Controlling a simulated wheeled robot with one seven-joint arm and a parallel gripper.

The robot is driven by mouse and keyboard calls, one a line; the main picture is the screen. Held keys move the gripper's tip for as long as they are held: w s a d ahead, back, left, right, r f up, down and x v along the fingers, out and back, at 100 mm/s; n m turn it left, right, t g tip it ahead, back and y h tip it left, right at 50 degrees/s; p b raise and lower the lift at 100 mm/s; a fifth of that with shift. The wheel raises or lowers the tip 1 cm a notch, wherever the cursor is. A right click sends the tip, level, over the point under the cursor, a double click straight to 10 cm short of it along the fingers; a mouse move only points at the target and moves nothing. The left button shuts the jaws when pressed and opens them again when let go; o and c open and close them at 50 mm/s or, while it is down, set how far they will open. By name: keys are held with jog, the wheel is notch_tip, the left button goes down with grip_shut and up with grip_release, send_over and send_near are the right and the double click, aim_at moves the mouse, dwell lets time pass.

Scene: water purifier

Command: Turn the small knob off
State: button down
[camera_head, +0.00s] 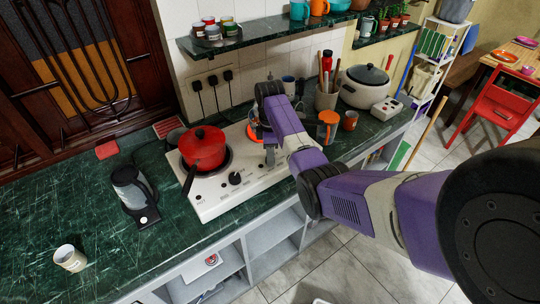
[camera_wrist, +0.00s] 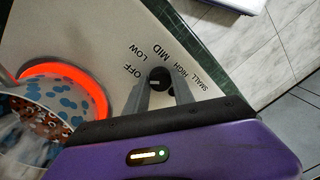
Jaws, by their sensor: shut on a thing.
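The small knob (camera_wrist: 160,78) is black and round, on the white cooktop panel in the wrist view. OFF, LOW, MID and HIGH are printed around it, with SMALL beside it. My gripper (camera_wrist: 161,92) has one finger on each side of the knob and is shut on it. I cannot clearly tell which label the knob points to. In the head view my gripper (camera_head: 270,154) reaches down to the cooktop (camera_head: 215,205), and the small knob is hidden there. The burner ring (camera_wrist: 98,92) beside it glows red-orange under a blue-spotted pot (camera_wrist: 40,97).
A red pot (camera_head: 204,148) stands on the left burner, its dark handle towards the front. A black knob (camera_head: 235,178) sits in front of it. A kettle (camera_head: 132,188) and a cup (camera_head: 70,258) stand to the left. A shelf (camera_head: 265,32) hangs above the counter.

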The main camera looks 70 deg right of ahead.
jog(key=shift+r, duration=0.1)
jog(key=c, duration=1.1)
grip_release()
jog(key=shift+o, duration=0.2)
jog(key=shift+w+d+r+b, duration=0.1)
jog(key=shift+r+b, duration=0.05)
jog(key=shift+r, duration=1.8)
jog(key=shift+d+r+b, duration=0.1)
jog(key=shift+r+b, duration=0.05)
jog(key=shift+r, duration=1.75)
